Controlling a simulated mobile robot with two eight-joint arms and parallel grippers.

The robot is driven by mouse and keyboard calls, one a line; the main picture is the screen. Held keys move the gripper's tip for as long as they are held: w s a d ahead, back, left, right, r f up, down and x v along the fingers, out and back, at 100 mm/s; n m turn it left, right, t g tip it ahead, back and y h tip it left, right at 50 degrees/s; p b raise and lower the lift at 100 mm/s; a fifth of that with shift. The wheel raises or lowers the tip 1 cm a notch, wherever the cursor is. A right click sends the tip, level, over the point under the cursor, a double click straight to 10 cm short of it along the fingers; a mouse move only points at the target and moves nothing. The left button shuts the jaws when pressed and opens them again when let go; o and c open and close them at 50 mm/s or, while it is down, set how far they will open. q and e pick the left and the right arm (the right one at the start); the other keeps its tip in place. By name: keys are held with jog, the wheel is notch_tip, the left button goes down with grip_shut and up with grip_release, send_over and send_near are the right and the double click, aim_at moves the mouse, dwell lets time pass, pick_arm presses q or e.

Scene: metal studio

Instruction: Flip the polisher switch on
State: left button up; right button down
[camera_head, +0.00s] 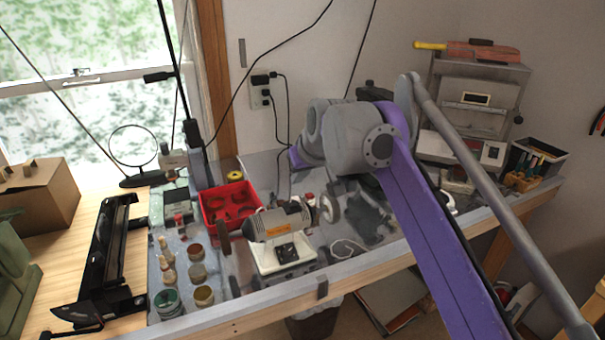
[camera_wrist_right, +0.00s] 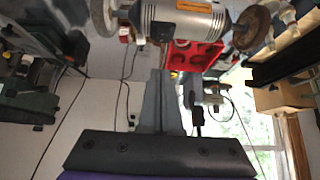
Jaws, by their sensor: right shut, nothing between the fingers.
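The polisher (camera_head: 280,222) is a grey motor with an orange label on a white base, near the front edge of the bench. A black switch (camera_head: 287,252) sits on the front of the base. The motor also shows at the top of the right wrist view (camera_wrist_right: 188,18), with a wheel on each side. My right gripper (camera_wrist_right: 161,74) is shut and empty; its fingers point toward the polisher, apparently apart from it. In the head view its fingers are hard to make out, behind and below my grey wrist. My left gripper is not in view.
A red bin (camera_head: 229,204) stands behind and left of the polisher. Several small jars (camera_head: 203,296) are at the left, beside a black tool (camera_head: 105,265). Black cords hang from the wall outlet (camera_head: 262,92). A grey shelf unit (camera_head: 480,85) and a tool box (camera_head: 537,155) stand at the right.

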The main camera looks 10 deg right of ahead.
aim_at(292, 203)
jog(key=f, duration=0.2)
jog(key=w+f, duration=0.1)
jog(key=f, duration=0.1)
jog(key=w+f+b, duration=0.1)
jog(key=f, duration=0.1)
jog(key=shift+w+a, duration=0.25)
jog(key=shift+s+f, duration=0.2)
jog(key=shift+f, duration=0.5)
